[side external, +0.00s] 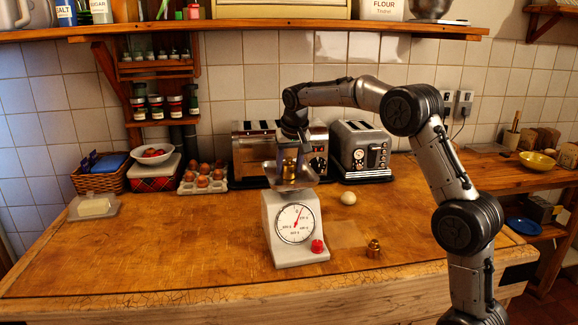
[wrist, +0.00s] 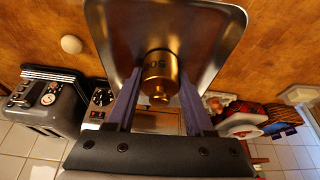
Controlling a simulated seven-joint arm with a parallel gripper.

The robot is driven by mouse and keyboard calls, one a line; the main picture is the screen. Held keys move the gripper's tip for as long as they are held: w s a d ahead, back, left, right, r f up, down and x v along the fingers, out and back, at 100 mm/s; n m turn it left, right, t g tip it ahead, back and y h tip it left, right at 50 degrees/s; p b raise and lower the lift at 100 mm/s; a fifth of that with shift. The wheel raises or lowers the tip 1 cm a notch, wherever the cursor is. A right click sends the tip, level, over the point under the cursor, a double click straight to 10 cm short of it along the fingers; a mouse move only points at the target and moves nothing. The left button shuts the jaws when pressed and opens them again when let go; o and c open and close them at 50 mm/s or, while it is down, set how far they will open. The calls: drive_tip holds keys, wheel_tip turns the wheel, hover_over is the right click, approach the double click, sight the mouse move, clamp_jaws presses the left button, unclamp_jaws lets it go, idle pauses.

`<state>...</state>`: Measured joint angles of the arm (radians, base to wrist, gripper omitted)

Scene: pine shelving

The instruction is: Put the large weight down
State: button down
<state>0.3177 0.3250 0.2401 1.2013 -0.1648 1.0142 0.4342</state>
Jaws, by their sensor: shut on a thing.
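A brass weight (wrist: 160,76) is held between the two fingers of my gripper (wrist: 157,98), with a partly visible marking on its side. In the side external view the held weight (side external: 290,167) is just above or in the metal pan (side external: 271,178) of the white kitchen scale (side external: 280,255). I cannot tell whether it touches the pan. My gripper (side external: 290,160) points down and is shut on it. The scale's dial needle points up and slightly right.
An egg (side external: 348,197) lies behind and right of the scale. A toaster (side external: 360,150) and a steel appliance (side external: 252,150) stand along the back wall. An egg tray (side external: 203,181) and a butter dish (side external: 94,206) are at left. The front left worktop (side external: 150,250) is clear.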

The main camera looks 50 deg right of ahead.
idle(0.3)
drive_tip(key=shift+c, duration=1.4)
unclamp_jaws()
drive_tip(key=shift+f, duration=0.1)
drive_tip(key=v, duration=1.1)
drive_tip(key=s+a+r+n+t, duration=0.1)
drive_tip(key=s+a+r+n, duration=0.15)
drive_tip(key=s+a, duration=0.65)
drive_tip(key=s+a+f+n+y, duration=0.1)
drive_tip(key=s+a+f, duration=0.1)
drive_tip(key=s+f, duration=0.2)
drive_tip(key=s+a+f+n+y, duration=0.1)
drive_tip(key=s+f, duration=0.4)
drive_tip(key=s, duration=0.6)
drive_tip(key=s+a+f+n+t, duration=0.1)
drive_tip(key=s+a+f+n, duration=0.2)
drive_tip(key=s, duration=0.4)
drive_tip(key=shift+s+a+f+y, duration=0.4)
drive_tip(key=shift+a+f, duration=0.45)
drive_tip(key=shift+a, duration=0.4)
drive_tip(key=shift+n, duration=0.25)
